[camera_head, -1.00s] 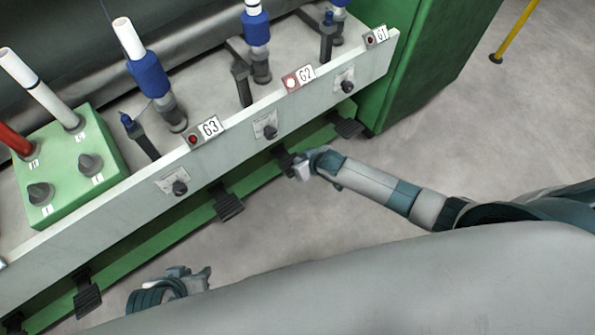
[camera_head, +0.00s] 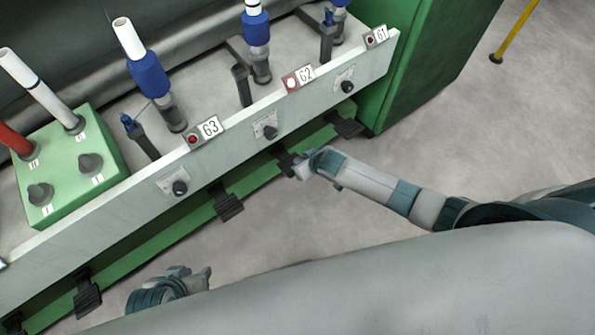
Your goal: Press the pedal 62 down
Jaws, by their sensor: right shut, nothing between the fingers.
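Pedal 62 (camera_head: 284,160) is a dark foot pedal low on the machine, below the label 62 (camera_head: 305,75). It is partly hidden by my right gripper (camera_head: 297,168), which is at its right side. The fingers of that gripper are shut and empty. I cannot tell whether they touch the pedal, or whether the pedal is down. The lamp (camera_head: 291,82) beside label 62 looks bright. My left gripper (camera_head: 203,278) is at the bottom left, away from the pedals, partly hidden by my own body; its fingers are unclear.
Neighbouring pedals stand below 61 (camera_head: 347,126) and 63 (camera_head: 229,206), with another pedal (camera_head: 87,299) further left. The pale panel (camera_head: 225,155) with knobs overhangs them. A green cabinet (camera_head: 410,70) stands at the right end.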

